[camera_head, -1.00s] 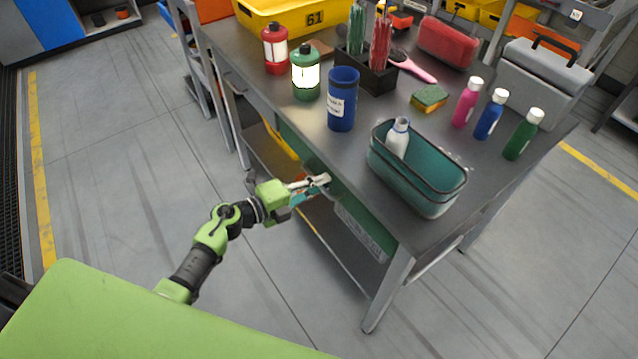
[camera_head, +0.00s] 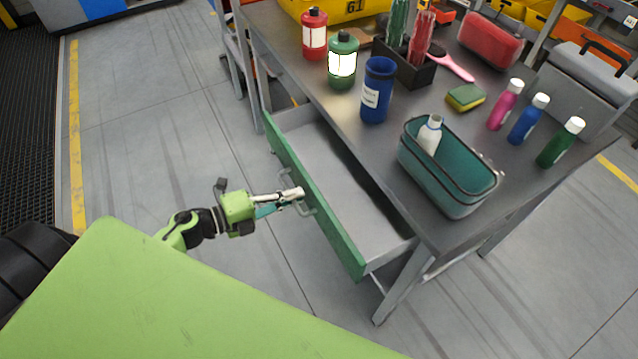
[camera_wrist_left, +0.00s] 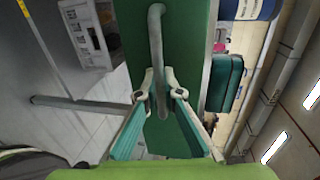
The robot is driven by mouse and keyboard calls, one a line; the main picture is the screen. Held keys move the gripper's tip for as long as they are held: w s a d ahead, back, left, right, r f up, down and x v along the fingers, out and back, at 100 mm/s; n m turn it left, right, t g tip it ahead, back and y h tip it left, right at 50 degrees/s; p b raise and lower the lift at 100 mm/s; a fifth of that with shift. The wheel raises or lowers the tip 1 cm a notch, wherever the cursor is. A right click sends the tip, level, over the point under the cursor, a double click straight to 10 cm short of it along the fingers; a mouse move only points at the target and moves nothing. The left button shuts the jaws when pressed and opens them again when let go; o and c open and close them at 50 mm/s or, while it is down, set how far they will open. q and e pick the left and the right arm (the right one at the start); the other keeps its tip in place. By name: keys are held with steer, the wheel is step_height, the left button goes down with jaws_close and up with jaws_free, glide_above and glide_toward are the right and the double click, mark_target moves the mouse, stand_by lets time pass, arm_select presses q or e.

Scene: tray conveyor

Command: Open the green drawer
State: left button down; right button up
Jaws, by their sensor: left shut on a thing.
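The green drawer (camera_head: 333,221) is pulled well out from under the grey table in the head view, and its bare grey inside shows. Its green front also fills the middle of the left wrist view (camera_wrist_left: 182,60). A grey bar handle (camera_head: 305,205) sits on the front; it shows in the left wrist view too (camera_wrist_left: 156,45). My left gripper (camera_head: 296,195) is shut on the handle, with one fingertip on each side of the bar in the left wrist view (camera_wrist_left: 158,95). My right gripper is not in view.
The table (camera_head: 395,165) bears a teal bin (camera_head: 468,205) with a white bottle, a blue cup (camera_head: 377,95), red and green bottles, a sponge (camera_head: 466,96) and several small bottles. The drawer looks empty. Floor to the left of the drawer is clear.

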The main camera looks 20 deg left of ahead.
arm_select(q)
steer(key=v, duration=0.2)
steer(key=f+v, duration=0.1)
steer(key=v, duration=0.2)
steer(key=shift+s+a, duration=0.2)
steer(key=shift+s, duration=0.1)
steer(key=c, duration=2.5)
jaws_free()
steer(key=v, duration=1.2)
steer(key=shift+f, duration=0.1)
